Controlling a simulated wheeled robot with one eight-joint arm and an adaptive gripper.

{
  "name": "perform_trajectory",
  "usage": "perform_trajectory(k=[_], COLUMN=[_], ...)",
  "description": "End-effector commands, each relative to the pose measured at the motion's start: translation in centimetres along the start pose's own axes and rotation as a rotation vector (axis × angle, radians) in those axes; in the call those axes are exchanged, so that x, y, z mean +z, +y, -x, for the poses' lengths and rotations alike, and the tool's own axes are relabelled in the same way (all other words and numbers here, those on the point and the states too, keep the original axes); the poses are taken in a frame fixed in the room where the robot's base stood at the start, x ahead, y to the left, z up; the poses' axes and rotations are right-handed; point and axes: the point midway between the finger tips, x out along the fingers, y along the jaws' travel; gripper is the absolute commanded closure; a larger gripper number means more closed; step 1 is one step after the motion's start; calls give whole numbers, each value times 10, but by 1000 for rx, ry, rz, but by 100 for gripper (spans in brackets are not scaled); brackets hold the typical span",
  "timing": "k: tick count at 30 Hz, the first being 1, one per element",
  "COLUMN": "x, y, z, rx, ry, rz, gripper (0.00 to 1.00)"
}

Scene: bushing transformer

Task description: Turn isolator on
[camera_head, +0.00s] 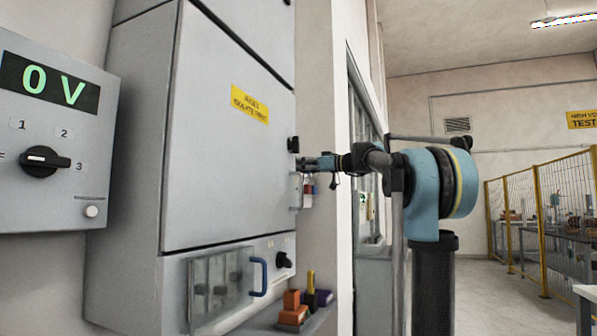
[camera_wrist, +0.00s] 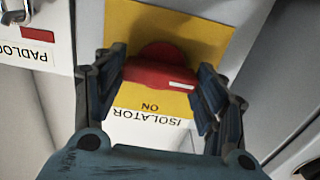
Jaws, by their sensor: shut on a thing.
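The isolator's red rotary handle (camera_wrist: 158,76) sits on a yellow plate (camera_wrist: 205,38) in the wrist view. Its bar lies roughly across the picture, tilted slightly, with a white mark near its right end. The words "ISOLATOR" and "ON" show upside down below it. My gripper (camera_wrist: 163,80) is shut on the red handle, one finger on each side. In the head view my gripper (camera_head: 312,163) reaches the right edge of the grey cabinet (camera_head: 225,150); the isolator handle cannot be made out there.
A padlock label (camera_wrist: 25,50) and metal hasp are left of the handle in the wrist view. In the head view a panel (camera_head: 50,200) reads 0 V, with a black selector knob (camera_head: 42,161). A shelf with coloured blocks (camera_head: 293,308) is below. Yellow fencing (camera_head: 540,220) stands right.

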Motion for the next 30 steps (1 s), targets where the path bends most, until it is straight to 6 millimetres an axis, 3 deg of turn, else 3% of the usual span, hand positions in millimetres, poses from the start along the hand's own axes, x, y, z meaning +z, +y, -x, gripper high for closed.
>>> perform_trajectory(k=[11, 30], x=[-1, 0], y=[3, 5], z=[0, 0], rx=[5, 7], ry=[3, 5], rz=[-162, -759], gripper=[59, 59])
